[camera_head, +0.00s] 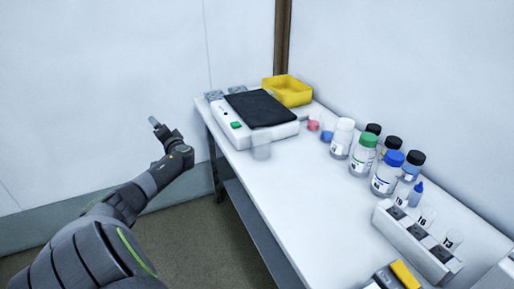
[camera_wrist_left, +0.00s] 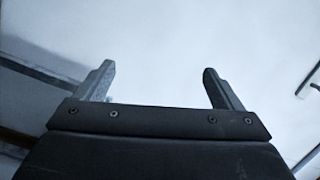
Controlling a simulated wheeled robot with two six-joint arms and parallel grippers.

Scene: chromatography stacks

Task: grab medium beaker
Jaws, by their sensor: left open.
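A clear, faint glass beaker (camera_head: 261,149) stands on the white table at the front edge of a white hotplate device. It looks empty. Two smaller vessels, one with pink liquid (camera_head: 313,123) and one with blue liquid (camera_head: 327,133), stand right of the device. My left gripper (camera_head: 156,123) is in the air left of the table, well apart from the beaker. In the left wrist view its two fingers (camera_wrist_left: 160,82) are spread with nothing between them. The beaker cannot be made out in that view. My right gripper is not in view.
The hotplate device (camera_head: 230,129) with a black top and a yellow tray (camera_head: 290,90) stand at the far end. Several capped bottles (camera_head: 363,156) line the right side. A white vial rack (camera_head: 410,240) is nearer. The table's (camera_head: 300,195) left-middle surface is clear.

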